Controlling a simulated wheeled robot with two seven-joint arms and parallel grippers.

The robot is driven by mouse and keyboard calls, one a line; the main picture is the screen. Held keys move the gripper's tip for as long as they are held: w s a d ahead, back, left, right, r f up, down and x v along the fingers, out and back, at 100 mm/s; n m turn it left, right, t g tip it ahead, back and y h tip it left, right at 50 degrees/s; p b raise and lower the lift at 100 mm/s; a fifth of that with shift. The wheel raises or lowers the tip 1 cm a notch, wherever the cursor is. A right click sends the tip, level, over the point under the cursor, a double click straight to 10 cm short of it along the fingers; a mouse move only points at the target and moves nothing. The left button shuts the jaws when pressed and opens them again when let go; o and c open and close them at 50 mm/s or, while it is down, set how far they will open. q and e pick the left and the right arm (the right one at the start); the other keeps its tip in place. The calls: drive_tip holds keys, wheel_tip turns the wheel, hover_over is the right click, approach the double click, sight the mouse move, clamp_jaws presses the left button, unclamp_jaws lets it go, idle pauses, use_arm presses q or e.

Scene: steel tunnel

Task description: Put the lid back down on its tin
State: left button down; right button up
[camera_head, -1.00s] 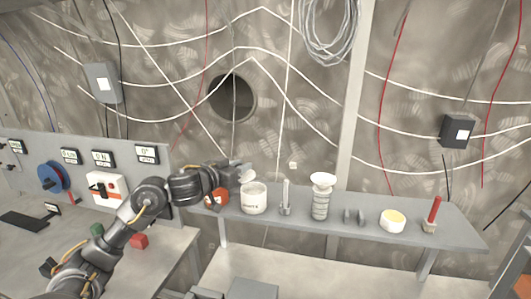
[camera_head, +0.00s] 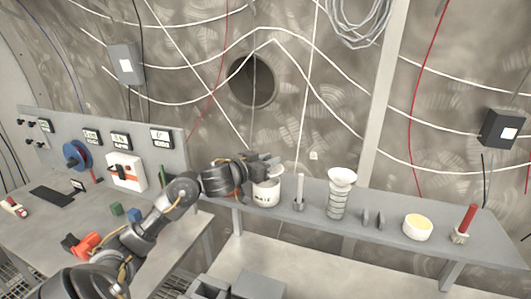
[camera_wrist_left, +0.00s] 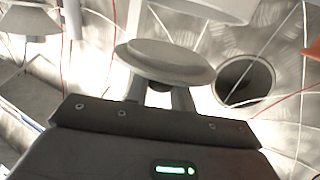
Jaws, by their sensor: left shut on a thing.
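The tin (camera_head: 267,193), a white pot with dark lettering, stands on the narrow shelf, its top partly covered by my gripper. My left gripper (camera_head: 268,163) is just above and behind its rim in the head view. In the left wrist view its two fingers (camera_wrist_left: 161,97) are shut on the knob of the lid (camera_wrist_left: 165,58), a pale round disc. A pale rounded edge at the top of that view (camera_wrist_left: 205,10) looks like the tin, apart from the lid. In the head view the lid is hard to make out. My right gripper is not in view.
A control panel (camera_head: 100,142) is at left.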

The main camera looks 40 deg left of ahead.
use_arm(q)
drive_tip(key=shift+s+a+f+b, duration=0.1)
drive_tip(key=shift+f+b, duration=0.3)
drive_tip(key=shift+f, duration=0.15)
drive_tip(key=shift+s+a+f+b, duration=0.1)
drive_tip(key=shift+f+b, duration=0.3)
drive_tip(key=shift+f, duration=0.1)
drive_tip(key=shift+s+f+b, duration=0.15)
drive_tip(key=shift+f+b, duration=0.15)
drive_tip(key=shift+b, duration=0.15)
drive_tip(key=shift+f, duration=0.1)
drive_tip(key=shift+f, duration=0.25)
drive_tip(key=c, duration=1.1)
unclamp_jaws()
